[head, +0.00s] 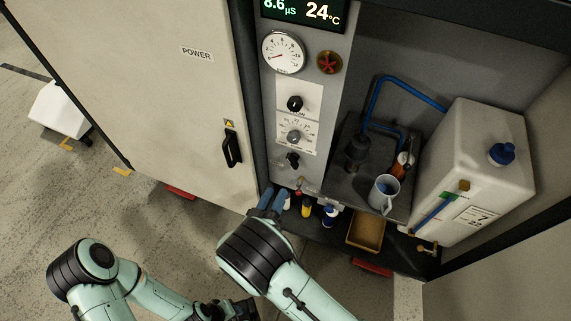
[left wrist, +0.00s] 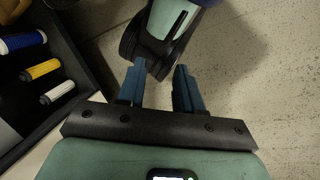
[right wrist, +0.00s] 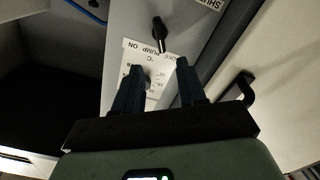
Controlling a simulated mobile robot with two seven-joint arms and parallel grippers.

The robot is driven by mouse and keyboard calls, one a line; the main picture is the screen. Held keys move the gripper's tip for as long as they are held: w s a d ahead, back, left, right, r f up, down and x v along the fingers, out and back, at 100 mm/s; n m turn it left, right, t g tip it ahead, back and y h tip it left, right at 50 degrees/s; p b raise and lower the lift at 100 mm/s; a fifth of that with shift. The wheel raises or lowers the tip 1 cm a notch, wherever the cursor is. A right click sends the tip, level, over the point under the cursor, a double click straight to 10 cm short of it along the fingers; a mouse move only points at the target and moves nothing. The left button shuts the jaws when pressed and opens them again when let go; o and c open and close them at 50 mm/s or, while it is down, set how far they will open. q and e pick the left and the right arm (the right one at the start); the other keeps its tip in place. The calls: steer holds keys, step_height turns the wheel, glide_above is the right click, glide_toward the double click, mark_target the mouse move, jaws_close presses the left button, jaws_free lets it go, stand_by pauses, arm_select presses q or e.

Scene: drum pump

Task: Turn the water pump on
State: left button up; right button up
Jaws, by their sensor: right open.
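The pump switch (head: 292,160) is a black knob at the bottom of the control panel, below a °C dial (head: 293,136). In the right wrist view the black pump switch (right wrist: 158,32) sticks out beside an upside-down label reading OFF, PUMP and ON; I cannot tell its setting for sure. My right gripper (head: 273,200) is open and empty, below and left of the switch and apart from it. In the right wrist view its fingers (right wrist: 157,78) point at the panel. My left gripper (left wrist: 160,85) is open and empty, low over the floor near my other arm.
A white drum (head: 476,160) and a jug (head: 384,193) stand right. The cabinet door (head: 160,90) with a handle is left.

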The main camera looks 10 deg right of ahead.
mark_target(291, 164)
steer(key=b+x, duration=0.1)
steer(key=x, duration=1.1)
arm_select(q)
steer(key=shift+w+a+f+t, duration=0.2)
steer(key=shift+w+a+f, duration=0.1)
steer(key=shift+w+f, duration=0.25)
steer(key=shift+w+a+f+t, duration=0.25)
steer(key=shift+w+f, duration=0.15)
steer(key=shift+w, duration=0.2)
arm_select(e)
jaws_close()
